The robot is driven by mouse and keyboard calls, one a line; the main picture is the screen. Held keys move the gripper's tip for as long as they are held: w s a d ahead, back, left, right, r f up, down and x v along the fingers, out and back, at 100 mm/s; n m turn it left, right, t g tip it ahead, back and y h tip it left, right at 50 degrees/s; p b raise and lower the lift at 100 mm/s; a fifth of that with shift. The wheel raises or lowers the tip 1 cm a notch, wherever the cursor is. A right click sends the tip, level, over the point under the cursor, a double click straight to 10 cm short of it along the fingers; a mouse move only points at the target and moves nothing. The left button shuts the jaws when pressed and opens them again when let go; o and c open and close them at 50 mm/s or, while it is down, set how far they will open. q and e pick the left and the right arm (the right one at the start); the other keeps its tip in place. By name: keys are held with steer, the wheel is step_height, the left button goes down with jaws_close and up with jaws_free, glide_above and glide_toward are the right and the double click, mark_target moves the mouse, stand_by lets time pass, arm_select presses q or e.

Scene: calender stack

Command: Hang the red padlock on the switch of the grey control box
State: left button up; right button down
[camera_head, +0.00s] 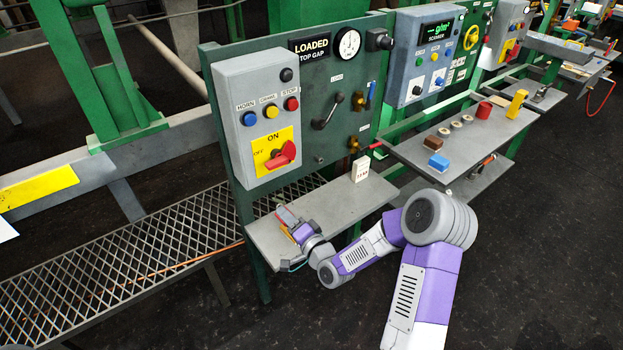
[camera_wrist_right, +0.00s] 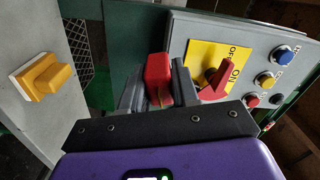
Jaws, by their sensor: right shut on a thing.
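The red padlock (camera_wrist_right: 158,72) is between the two dark fingers of my right gripper (camera_wrist_right: 157,84) in the wrist view. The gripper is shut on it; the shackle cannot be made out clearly. In the head view my right gripper (camera_head: 285,218) is low over the front shelf, below the grey control box (camera_head: 235,95), and the padlock is hard to make out there. The red switch (camera_head: 281,156) sits on a yellow ON/OFF plate (camera_head: 262,145) on the box front. In the wrist view the switch (camera_wrist_right: 217,80) is right of the padlock, apparently apart from it. My left gripper is out of view.
The grey shelf (camera_head: 335,205) runs below the green panel and carries a small white card block (camera_head: 360,168). Black lever (camera_head: 326,113) and gauge (camera_head: 348,43) are right of the box. Another shelf (camera_head: 410,150) with a blue block (camera_head: 438,162) stands farther right.

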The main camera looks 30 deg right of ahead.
steer(key=d+r+n, duration=0.2)
steer(key=d+r, duration=0.6)
steer(key=shift+w+d+r+h+p, duration=0.3)
steer(key=shift+d+r+p, duration=0.05)
steer(key=shift+w+a+b, duration=0.2)
steer(key=shift+w+b, duration=0.15)
steer(key=shift+w, duration=1.6)
steer(key=c, duration=1.4)
jaws_free()
jaws_close()
